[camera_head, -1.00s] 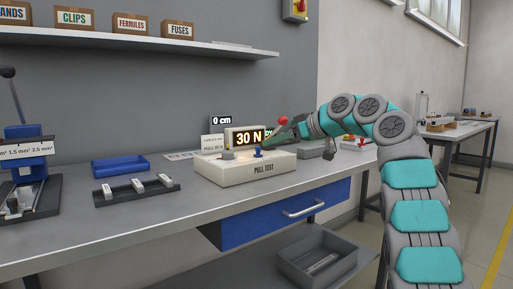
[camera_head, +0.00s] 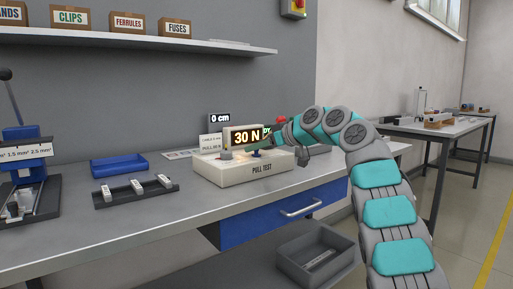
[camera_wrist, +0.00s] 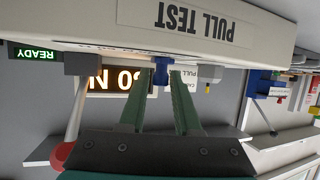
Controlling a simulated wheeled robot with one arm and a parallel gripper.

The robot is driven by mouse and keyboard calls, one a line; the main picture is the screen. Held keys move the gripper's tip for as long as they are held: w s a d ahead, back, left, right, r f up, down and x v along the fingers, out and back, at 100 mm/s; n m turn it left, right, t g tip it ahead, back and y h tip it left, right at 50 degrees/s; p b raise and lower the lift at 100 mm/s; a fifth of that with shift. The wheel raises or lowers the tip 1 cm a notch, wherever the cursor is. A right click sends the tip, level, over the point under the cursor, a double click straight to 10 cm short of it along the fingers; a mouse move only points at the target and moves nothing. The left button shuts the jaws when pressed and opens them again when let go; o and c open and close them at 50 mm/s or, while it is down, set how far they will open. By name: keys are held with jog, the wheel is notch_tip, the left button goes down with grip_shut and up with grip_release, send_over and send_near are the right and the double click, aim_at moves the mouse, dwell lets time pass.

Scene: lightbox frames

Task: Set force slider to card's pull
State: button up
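The pull tester (camera_head: 240,170) is a cream box marked PULL TEST on the bench. Its display (camera_head: 247,137) reads 30 N. The force slider's blue knob (camera_wrist: 161,70) shows on the tester in the wrist view, which is upside down. My gripper (camera_wrist: 163,80) has two green fingers, spread apart with the tips at either side of the knob; I cannot tell whether they touch it. In the head view my gripper (camera_head: 268,143) is in front of the display's right end. The card (camera_head: 209,143) stands behind the tester, partly hidden; its PULL number is too small to read surely.
A 0 cm display (camera_head: 220,118) stands behind the tester, and a green READY sign (camera_wrist: 35,53) shows in the wrist view. A rack with white pieces (camera_head: 136,190) and a blue tray (camera_head: 119,164) lie to the left. A crimp press (camera_head: 25,165) stands far left.

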grip_shut()
dwell(1.0)
